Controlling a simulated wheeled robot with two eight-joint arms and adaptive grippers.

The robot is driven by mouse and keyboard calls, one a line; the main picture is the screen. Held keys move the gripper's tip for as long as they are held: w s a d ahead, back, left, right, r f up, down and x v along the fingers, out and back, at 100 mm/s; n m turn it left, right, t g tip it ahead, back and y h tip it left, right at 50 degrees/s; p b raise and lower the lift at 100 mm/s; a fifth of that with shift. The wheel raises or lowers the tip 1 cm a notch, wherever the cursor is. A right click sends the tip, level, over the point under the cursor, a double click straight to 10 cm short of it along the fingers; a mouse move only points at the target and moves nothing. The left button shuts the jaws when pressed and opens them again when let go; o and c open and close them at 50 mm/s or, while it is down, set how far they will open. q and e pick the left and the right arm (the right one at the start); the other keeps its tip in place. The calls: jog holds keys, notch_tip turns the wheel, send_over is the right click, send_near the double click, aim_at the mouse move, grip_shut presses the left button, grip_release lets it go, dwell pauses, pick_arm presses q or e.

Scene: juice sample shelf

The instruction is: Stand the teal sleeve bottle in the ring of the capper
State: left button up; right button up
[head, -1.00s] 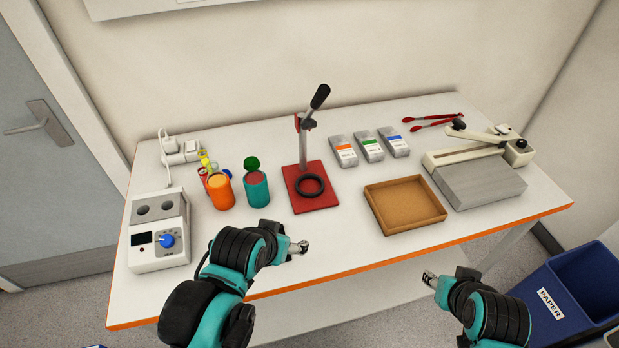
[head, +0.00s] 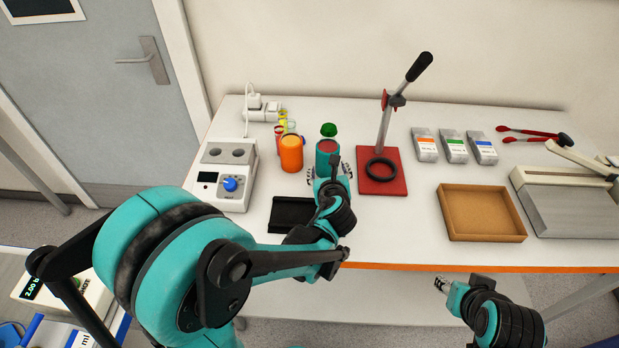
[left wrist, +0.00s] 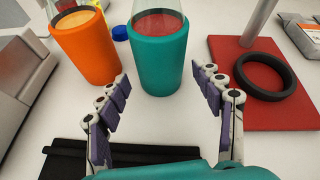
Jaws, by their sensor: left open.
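The teal sleeve bottle (head: 326,157) stands upright on the table, right of an orange sleeve bottle (head: 291,154). In the left wrist view the teal bottle (left wrist: 160,58) stands just beyond and between the open fingers of my left gripper (left wrist: 163,98), with nothing held. In the head view the left gripper (head: 328,175) covers the bottle's lower part. The capper (head: 383,183) has a red base, a black ring (head: 382,170) lying on it and a lever post; the ring is empty. My right gripper (head: 442,284) is off the table's front edge; its jaw opening is too small to tell.
A black tray (head: 291,214) lies in front of the bottles. A white device with a blue knob (head: 230,184) stands at left. A green cap (head: 329,130) shows behind the teal bottle. A cardboard tray (head: 480,213) and several labelled packets (head: 453,147) are right of the capper.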

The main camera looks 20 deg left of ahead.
aim_at(326, 161)
pick_arm(q)
jog(key=shift+w+a+f+m, duration=0.15)
jog(key=shift+f+m, duration=0.1)
jog(key=shift+m, duration=0.25)
jog(key=shift+w+d+f+m, duration=0.1)
jog(key=shift+w+f+m, duration=0.1)
jog(key=shift+m, duration=0.3)
jog(key=shift+w+a+f, duration=0.1)
jog(key=shift+w+a, duration=0.05)
jog(key=shift+a, duration=0.05)
jog(key=b+x, duration=0.2)
jog(key=x, duration=0.4)
jog(key=shift+w+a+f+b, duration=0.1)
jog(key=shift+w+a+b, duration=0.05)
jog(key=shift+w+b, duration=0.25)
jog(key=shift+x, duration=0.75)
jog(key=c, duration=1.2)
jog(key=shift+c, duration=0.2)
jog(key=shift+r, duration=0.2)
